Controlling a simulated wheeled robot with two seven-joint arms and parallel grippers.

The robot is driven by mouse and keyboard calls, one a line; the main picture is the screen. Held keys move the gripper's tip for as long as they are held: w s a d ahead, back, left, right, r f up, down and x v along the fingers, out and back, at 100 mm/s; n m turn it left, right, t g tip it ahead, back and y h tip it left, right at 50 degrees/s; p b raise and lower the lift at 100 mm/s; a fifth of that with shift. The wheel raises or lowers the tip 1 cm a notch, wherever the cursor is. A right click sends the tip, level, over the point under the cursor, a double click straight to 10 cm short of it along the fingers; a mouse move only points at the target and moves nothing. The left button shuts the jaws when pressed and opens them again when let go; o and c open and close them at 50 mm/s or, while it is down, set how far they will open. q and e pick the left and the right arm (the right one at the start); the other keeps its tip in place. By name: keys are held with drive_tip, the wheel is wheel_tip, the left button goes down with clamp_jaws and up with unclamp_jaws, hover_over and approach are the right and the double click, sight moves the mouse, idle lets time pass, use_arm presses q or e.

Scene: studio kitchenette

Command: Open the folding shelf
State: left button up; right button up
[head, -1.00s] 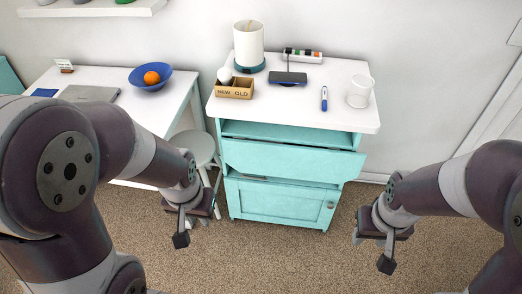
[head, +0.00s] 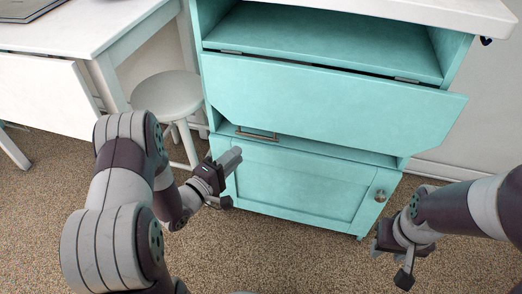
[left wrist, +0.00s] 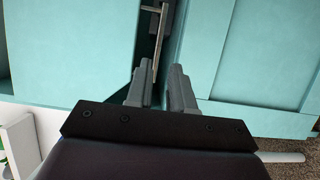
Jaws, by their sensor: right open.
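The folding shelf (head: 330,105) is a teal flap with two hinges along its top edge. It hangs down at a slant in front of the teal cabinet. My left gripper (head: 236,176) is just in front of the cabinet, below the flap's lower left corner. In the left wrist view its two fingers (left wrist: 164,90) are a little apart with nothing between them. A thin metal bar (left wrist: 159,30) shows beyond the fingertips; it looks like the bar in the gap under the flap in the head view (head: 256,133). My right gripper (head: 390,262) is open and empty, low at the right.
The cabinet door (head: 300,185) below has a round knob (head: 380,196) at its right. A stool (head: 165,93) and a white desk (head: 80,35) stand to the left. The carpet (head: 310,260) before the cabinet is clear.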

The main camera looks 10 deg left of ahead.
sight(261, 141)
use_arm(q)
drive_tip(key=b+x, duration=0.5)
drive_tip(key=x, duration=0.6)
drive_tip(key=shift+b, duration=0.3)
drive_tip(key=shift+w+d+r, duration=0.15)
drive_tip(key=shift+w+d, duration=0.05)
drive_tip(key=shift+w, duration=0.2)
clamp_jaws()
